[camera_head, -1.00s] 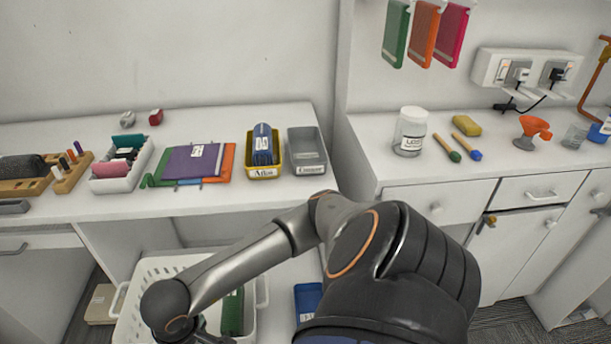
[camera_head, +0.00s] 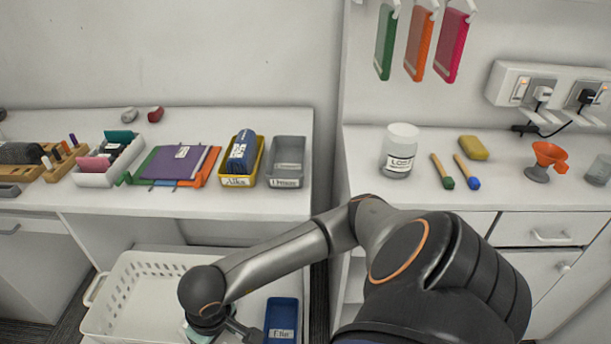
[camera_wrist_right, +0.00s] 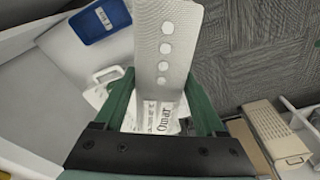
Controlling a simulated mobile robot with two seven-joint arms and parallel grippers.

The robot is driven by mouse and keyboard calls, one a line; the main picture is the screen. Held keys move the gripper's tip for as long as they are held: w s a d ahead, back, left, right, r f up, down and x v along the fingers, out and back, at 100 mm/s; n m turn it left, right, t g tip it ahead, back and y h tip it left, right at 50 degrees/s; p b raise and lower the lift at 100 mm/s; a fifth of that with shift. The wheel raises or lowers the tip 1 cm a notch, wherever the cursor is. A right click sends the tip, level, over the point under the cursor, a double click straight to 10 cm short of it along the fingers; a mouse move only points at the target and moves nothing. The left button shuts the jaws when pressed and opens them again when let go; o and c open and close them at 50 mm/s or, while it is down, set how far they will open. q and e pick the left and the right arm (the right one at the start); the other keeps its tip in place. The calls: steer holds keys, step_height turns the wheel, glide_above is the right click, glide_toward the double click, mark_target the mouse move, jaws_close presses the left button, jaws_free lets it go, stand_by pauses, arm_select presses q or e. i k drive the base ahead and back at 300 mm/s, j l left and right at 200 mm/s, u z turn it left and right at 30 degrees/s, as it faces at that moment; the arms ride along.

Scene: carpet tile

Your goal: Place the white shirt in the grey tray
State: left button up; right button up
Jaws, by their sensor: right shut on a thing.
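The grey tray (camera_head: 287,150) stands on the left counter, right of a yellow tray, with a white label on its front. My right arm reaches left and down, and its gripper (camera_head: 212,334) is low over the white basket, partly cut off by the picture edge. In the right wrist view a perforated grey finger covers the middle. Behind it is a white folded thing with a name label, probably the white shirt (camera_wrist_right: 150,116), at the gripper (camera_wrist_right: 160,108), which is shut on it. Dark green pieces flank it. My left gripper is not in view.
The white basket (camera_head: 112,292) stands below the counter, beside a blue bin (camera_head: 281,318). The yellow tray (camera_head: 258,170) holds a blue folded thing. A purple folder (camera_head: 182,163) and a white box (camera_head: 95,180) lie further left. A white jar (camera_head: 400,150) stands on the right counter.

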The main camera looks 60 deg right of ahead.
mark_target(288, 166)
steer(key=k+l, duration=0.35)
steer(key=l, duration=0.2)
steer(key=k+l, duration=0.4)
steer(key=i+l, duration=0.1)
steer(key=i, duration=0.4)
